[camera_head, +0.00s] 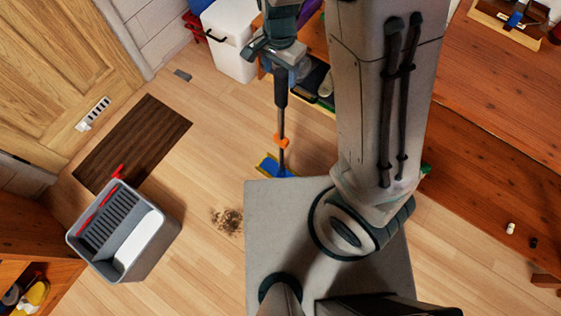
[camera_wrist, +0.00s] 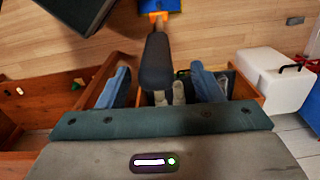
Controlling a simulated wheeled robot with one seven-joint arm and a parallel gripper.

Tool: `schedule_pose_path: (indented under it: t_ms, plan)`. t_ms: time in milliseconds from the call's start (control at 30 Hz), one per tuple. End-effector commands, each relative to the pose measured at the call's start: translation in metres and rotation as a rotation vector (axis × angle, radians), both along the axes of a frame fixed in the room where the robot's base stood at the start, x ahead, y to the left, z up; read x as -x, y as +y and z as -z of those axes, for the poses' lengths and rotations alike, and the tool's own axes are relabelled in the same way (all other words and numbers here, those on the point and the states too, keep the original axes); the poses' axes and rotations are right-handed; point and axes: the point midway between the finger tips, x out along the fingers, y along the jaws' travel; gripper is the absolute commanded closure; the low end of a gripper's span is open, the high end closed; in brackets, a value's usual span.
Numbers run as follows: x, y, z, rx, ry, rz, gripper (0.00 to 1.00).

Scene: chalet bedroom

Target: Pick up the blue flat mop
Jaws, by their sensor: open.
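The blue flat mop stands with its blue and yellow head (camera_head: 272,167) on the wood floor, just beyond my base in the head view. Its dark pole (camera_head: 281,120) has an orange collar and rises to my gripper (camera_head: 277,62). In the wrist view, the thick dark handle (camera_wrist: 157,65) is between the two bluish fingers of my gripper (camera_wrist: 160,78), with a gap visible on each side. The gripper is open. The mop head shows partly at the wrist view's top edge (camera_wrist: 162,6). The handle's top end is hidden behind my gripper in the head view.
A grey bucket (camera_head: 155,262) with red handles stands at left, near a dirt pile (camera_head: 228,220) and a dark mat (camera_head: 130,145). A white bin (camera_head: 229,62) and wooden furniture (camera_head: 470,145) stand behind and right. Floor between the mat and the mop is clear.

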Motion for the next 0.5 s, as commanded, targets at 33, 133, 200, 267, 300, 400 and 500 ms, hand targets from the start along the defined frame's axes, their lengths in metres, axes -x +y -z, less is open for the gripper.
schedule_pose_path:
  t_ms: [33, 133, 200, 267, 300, 400, 500]
  plan:
    - [0.001, -0.001, 0.007, 0.002, 0.002, 0.000, 0.40]
    - [0.002, -0.003, 0.023, 0.002, 0.003, 0.002, 0.40]
    - [0.002, -0.005, 0.034, 0.003, 0.004, 0.002, 0.40]
    - [0.002, -0.004, 0.042, 0.002, 0.002, 0.002, 0.40]
    - [0.002, -0.004, 0.046, 0.003, 0.003, 0.001, 0.40]
    - [0.001, -0.004, 0.050, 0.001, 0.001, 0.001, 0.40]
    - [0.001, -0.004, 0.050, 0.001, -0.001, 0.001, 0.40]
